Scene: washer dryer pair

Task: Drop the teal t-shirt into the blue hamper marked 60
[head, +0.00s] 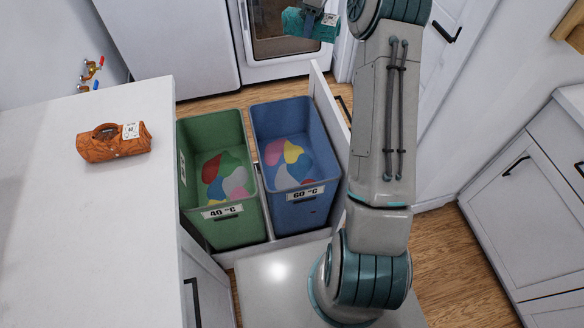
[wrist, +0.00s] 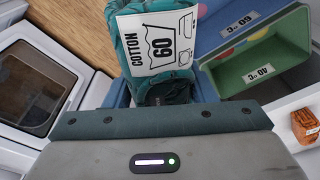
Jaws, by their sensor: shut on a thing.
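The teal t-shirt (head: 306,27) hangs bunched in my gripper (head: 318,14) at the top of the head view. In the wrist view the t-shirt (wrist: 122,50) carries a white tag reading COTTON 60, and my gripper (wrist: 165,95) is shut on the cloth. The blue hamper (head: 300,212) marked 60 °C stands in a pulled-out drawer, with coloured cloth inside. My gripper is above and beyond its far side in the head view, apart from it. The blue hamper also shows at the upper right in the wrist view (wrist: 208,25).
A green hamper (head: 240,228) marked 40 °C, also holding coloured cloth, stands left of the blue one. An orange folded garment (head: 112,146) with a tag lies on the white counter (head: 90,240). White front-loading machines (head: 285,65) stand behind. Cabinets (head: 530,190) line the right.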

